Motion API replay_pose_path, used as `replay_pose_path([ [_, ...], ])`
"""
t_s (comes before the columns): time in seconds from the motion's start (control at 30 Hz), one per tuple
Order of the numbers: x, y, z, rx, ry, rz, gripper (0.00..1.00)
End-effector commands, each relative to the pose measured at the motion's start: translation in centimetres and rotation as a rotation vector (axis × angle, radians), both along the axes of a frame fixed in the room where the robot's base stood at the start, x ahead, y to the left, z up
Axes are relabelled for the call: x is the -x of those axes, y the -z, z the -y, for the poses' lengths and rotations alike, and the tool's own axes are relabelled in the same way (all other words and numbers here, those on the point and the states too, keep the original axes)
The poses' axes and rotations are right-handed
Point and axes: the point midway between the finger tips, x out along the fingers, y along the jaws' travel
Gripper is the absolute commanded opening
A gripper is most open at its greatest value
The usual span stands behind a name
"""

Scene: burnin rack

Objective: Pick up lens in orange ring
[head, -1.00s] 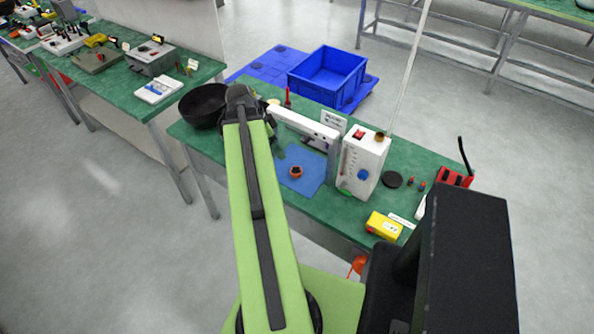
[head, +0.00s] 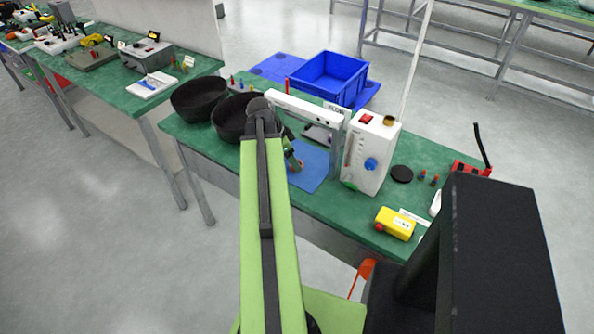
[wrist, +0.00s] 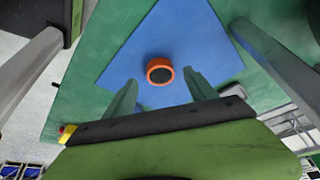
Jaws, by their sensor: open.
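The lens in its orange ring (wrist: 160,70) has a dark centre and lies on the blue mat (wrist: 195,30) in the wrist view. My gripper also shows in the wrist view (wrist: 159,77), open and empty. Its two green fingers point toward the ring, one on each side of it in the picture. I cannot tell how high the fingertips are above the mat.
A white arch-shaped frame (head: 300,106) stands over the mat. A white box with a blue knob (head: 370,152) stands just right of the mat. Dark bowls (head: 199,97) are at the left. A yellow block (head: 395,223) lies front right. A blue crate (head: 332,76) is behind the table.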

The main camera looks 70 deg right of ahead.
Motion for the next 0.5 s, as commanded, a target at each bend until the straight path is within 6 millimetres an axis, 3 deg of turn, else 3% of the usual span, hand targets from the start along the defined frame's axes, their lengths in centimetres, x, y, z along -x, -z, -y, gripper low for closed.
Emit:
replay_pose_path([
  [0.03, 0.24, 1.82, 0.29, 0.0, 0.001, 0.0, 0.65],
  [0.1, 0.5, 2.46, 0.5, 0.0, 0.0, 0.0, 0.65],
  [0.33, 0.64, 2.12, 0.57, 0.0, -0.001, 0.0, 0.65],
  [0.5, 0.64, 2.11, 0.57, 0.0, 0.0, 0.0, 0.44],
])
